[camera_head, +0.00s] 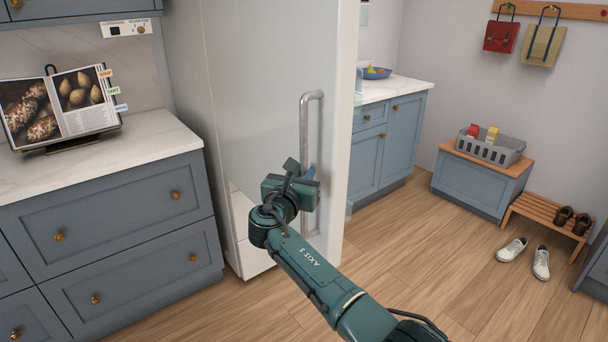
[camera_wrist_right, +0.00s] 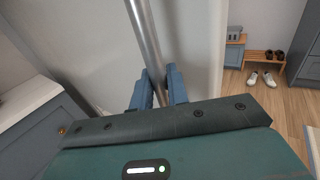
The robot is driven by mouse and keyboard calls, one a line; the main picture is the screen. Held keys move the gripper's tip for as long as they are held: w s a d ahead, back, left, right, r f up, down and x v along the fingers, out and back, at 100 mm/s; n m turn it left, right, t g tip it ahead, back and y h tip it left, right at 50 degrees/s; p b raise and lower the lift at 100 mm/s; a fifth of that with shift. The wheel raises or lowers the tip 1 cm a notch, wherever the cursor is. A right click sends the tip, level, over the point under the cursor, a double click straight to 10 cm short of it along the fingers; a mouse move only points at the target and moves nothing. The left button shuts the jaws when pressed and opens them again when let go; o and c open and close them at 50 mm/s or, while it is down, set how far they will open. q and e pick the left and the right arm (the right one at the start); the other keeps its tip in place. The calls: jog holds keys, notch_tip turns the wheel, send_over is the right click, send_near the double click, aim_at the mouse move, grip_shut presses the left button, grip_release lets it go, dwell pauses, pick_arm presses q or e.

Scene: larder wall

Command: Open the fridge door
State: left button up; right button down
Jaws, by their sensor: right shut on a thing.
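The fridge door (camera_head: 255,110) is a tall pale panel in the middle of the head view, with its edge facing right. It seems to stand somewhat open, but the gap behind it is hidden. Its long grey vertical bar handle (camera_head: 305,120) is near the right edge of the door. My right gripper (camera_head: 309,174) is at the handle's lower half. In the right wrist view, the blue fingers of this gripper (camera_wrist_right: 160,88) sit on both sides of the metal handle (camera_wrist_right: 143,35), shut on it. My left gripper is not in view.
A counter (camera_head: 150,140) with blue drawers and an open cookbook (camera_head: 65,105) stands left of the fridge. Blue cabinets (camera_head: 385,145) stand behind the door on the right. Wooden floor (camera_head: 430,260) is clear up to the shoes (camera_head: 525,255) and low bench (camera_head: 545,215).

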jog(key=shift+a+r, duration=0.25)
jog(key=shift+r, duration=0.15)
jog(key=c, duration=1.7)
grip_release()
jog(key=shift+o, duration=1.2)
jog(key=shift+w+f, duration=0.1)
jog(key=shift+f, duration=0.2)
jog(key=shift+s+a+f, duration=0.1)
jog(key=shift+s, duration=0.55)
jog(key=v, duration=1.2)
